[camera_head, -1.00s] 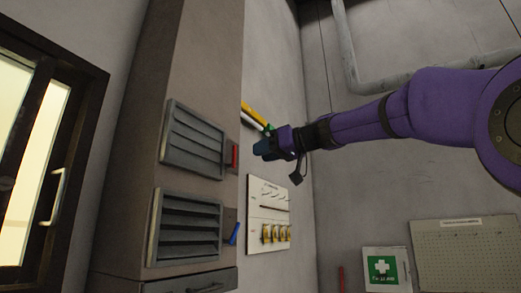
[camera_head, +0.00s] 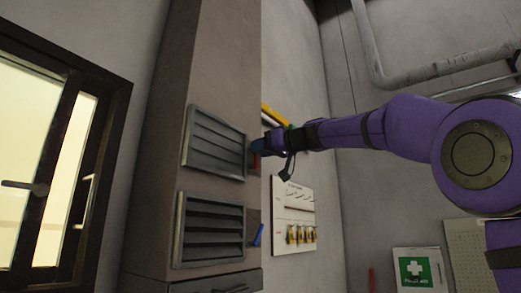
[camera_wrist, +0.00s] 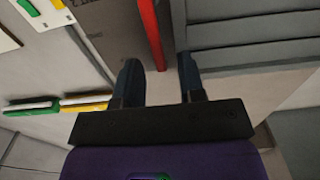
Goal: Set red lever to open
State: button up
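The red lever (camera_head: 256,161) sits at the right edge of the upper louvred vent (camera_head: 215,143) on the column. My gripper (camera_head: 259,146) is at the lever's upper part in the head view and hides some of it. In the wrist view the two dark fingers (camera_wrist: 158,58) are apart. The red lever (camera_wrist: 150,25) comes down from the top edge, and its lower end appears between the fingertips. A gap shows on both sides of it, and I cannot tell its depth between the fingers. The upper vent's slats look nearly flat.
A lower vent (camera_head: 209,230) with darker gaps has a blue lever (camera_head: 258,235) at its right. A white board (camera_head: 293,215) with yellow items hangs on the side wall. A window (camera_head: 50,170) is at the left. Pipes (camera_head: 430,68) run along the right wall.

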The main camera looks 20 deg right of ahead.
jog(key=shift+w+a, duration=0.2)
grip_shut()
jog(key=shift+d, duration=0.1)
jog(key=w+d+f+m, duration=0.3)
jog(key=d+m, duration=0.1)
jog(key=m, duration=1)
jog(key=shift+f, duration=0.3)
dwell(0.7)
